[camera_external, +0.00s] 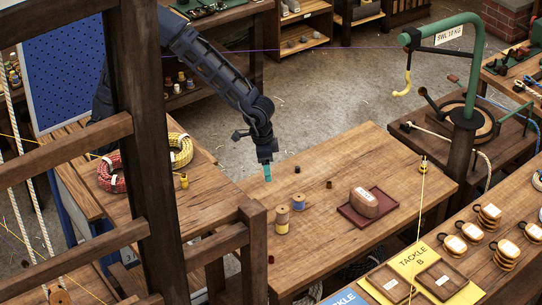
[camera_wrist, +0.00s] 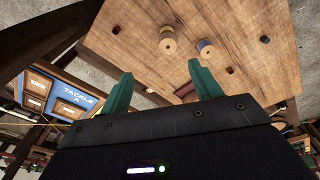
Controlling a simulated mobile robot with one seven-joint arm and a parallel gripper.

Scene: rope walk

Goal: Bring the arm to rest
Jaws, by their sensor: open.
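My gripper (camera_external: 266,172) hangs at the end of my dark arm, above the left back part of the wooden table (camera_external: 390,150). Its fingers point down and hold nothing that I can see. In the wrist view my gripper (camera_wrist: 161,72) shows two green fingers spread apart, with an empty gap between them. The tabletop (camera_wrist: 250,20) with its spools lies beyond the fingertips there. The gripper appears clear of the table and of the things on it.
A tan spool (camera_external: 282,220) and a blue spool (camera_external: 298,202) stand on the table. A labelled block (camera_external: 364,203) sits on a dark red tray (camera_external: 346,212). A wooden post (camera_external: 148,150) stands in front of my arm. A green crane (camera_external: 467,75) with a yellow hook rises at right.

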